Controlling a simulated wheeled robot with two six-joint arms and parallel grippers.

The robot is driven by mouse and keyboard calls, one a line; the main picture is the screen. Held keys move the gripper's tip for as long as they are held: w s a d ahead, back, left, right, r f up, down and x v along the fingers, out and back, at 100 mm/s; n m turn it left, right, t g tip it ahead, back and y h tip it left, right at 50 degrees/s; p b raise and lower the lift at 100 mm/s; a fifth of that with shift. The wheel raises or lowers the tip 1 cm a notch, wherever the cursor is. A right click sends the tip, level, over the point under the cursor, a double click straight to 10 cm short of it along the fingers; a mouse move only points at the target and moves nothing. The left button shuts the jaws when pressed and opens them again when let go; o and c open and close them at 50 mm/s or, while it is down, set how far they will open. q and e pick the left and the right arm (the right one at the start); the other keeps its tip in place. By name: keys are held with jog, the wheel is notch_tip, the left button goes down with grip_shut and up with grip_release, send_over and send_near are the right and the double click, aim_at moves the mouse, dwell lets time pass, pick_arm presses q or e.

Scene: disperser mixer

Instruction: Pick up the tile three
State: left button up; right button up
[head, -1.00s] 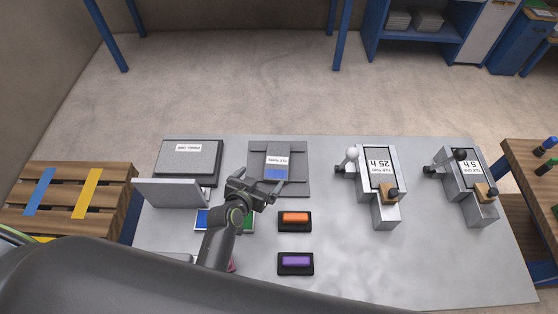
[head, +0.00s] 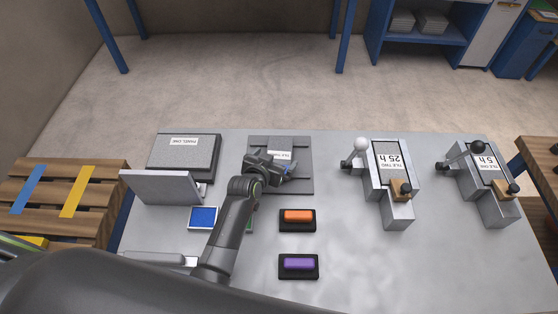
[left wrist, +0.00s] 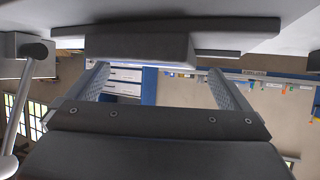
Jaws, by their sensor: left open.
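In the left wrist view a grey block (left wrist: 140,47), which looks like the tile, shows just beyond the fingertips. My left gripper there (left wrist: 155,72) is open, its two fingers wide apart. I cannot tell whether they touch the block. My right gripper is not in view.
Tile two's press (head: 390,185) and tile one's press (head: 483,185) stand on the right. An orange button (head: 297,216) and a purple button (head: 298,263) are in front. A tilted grey panel (head: 160,187) and a labelled box (head: 205,160) stand left. The right front table is clear.

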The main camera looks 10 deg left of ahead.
aim_at(279, 157)
pick_arm(q)
jog(key=b+x, duration=0.1)
jog(key=x, duration=0.1)
jog(key=shift+w+f+b, duration=0.15)
jog(key=shift+f+b, duration=0.1)
jog(key=shift+b, duration=0.05)
jog(key=shift+w, duration=0.1)
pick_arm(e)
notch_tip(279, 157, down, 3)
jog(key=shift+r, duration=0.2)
pick_arm(q)
jog(key=shift+r, duration=0.1)
jog(key=c, duration=1.3)
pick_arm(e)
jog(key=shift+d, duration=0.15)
